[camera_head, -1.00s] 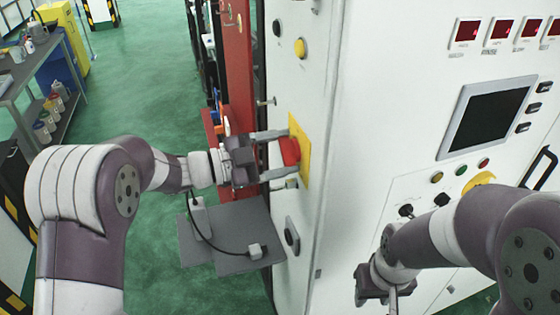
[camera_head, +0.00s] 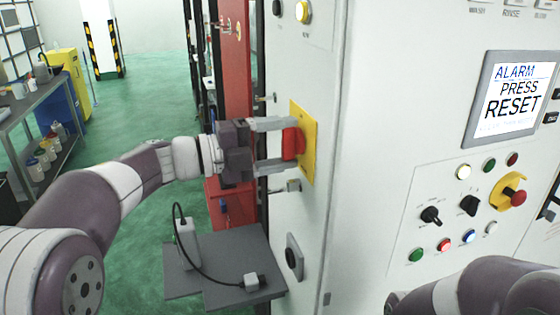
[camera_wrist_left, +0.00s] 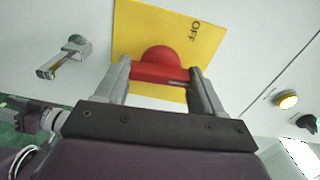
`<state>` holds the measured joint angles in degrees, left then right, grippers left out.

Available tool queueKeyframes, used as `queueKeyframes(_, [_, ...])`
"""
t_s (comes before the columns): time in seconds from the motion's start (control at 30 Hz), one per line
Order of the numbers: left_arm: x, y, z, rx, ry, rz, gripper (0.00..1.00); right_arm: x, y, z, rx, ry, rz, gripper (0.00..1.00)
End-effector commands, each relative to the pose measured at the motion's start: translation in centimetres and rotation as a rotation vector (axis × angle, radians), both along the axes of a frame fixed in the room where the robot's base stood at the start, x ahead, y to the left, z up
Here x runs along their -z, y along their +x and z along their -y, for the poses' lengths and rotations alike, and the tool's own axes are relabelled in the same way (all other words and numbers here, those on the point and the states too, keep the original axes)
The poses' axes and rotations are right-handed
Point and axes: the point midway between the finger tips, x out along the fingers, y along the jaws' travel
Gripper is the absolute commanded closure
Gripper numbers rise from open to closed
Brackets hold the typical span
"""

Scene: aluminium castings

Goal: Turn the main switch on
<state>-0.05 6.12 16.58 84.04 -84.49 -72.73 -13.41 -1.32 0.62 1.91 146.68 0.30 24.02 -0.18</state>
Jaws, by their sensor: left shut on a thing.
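The main switch is a red rotary handle (camera_head: 293,143) on a yellow plate (camera_head: 309,146) on the cabinet's narrow side. My left gripper (camera_head: 285,142) is shut on the red handle, one finger on each side of it. In the left wrist view the handle (camera_wrist_left: 160,68) lies between the two fingers, and the yellow plate (camera_wrist_left: 140,30) behind it shows the word OFF. The screen (camera_head: 512,98) on the cabinet front is lit and reads ALARM PRESS RESET. My right arm shows at the lower right; its gripper is out of the picture.
A metal latch (camera_wrist_left: 65,57) stands out from the cabinet beside the plate. A grey shelf (camera_head: 225,270) with a cabled device juts out below my left gripper. The front panel has knobs, lit buttons and a red emergency stop (camera_head: 518,197).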

Motion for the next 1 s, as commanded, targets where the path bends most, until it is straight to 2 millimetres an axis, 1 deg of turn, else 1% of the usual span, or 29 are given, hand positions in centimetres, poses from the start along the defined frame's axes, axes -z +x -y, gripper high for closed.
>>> queueKeyframes(0.03, [0.17,-0.16,0.1,0.006,0.004,0.023,0.62,0.74,0.0,0.0,0.0,0.0,0.0,0.57])
queueKeyframes(0.2, [0.13,-0.16,0.1,0.006,0.019,0.066,0.62,1.44,-0.01,0.0,0.0,0.0,0.0,0.57])
queueKeyframes(0.77, [0.25,-0.14,0.13,0.007,0.03,0.085,0.62,1.69,-0.01,0.0,0.0,0.0,0.0,0.57])
queueKeyframes(0.8, [0.27,-0.13,0.13,0.007,0.031,0.084,0.19,1.7,-0.01,0.0,0.0,0.0,0.0,0.57])
queueKeyframes(0.83, [0.28,-0.13,0.13,0.007,0.031,0.084,0.09,1.7,-0.01,0.0,0.0,0.0,0.0,0.57])
queueKeyframes(0.87, [0.27,-0.12,0.12,0.007,0.031,0.084,0.06,1.7,-0.01,0.01,0.0,0.0,0.0,0.57])
queueKeyframes(1.0, [0.24,-0.07,0.09,0.004,0.03,0.084,0.06,1.69,-0.01,0.0,0.0,0.0,0.0,0.57])
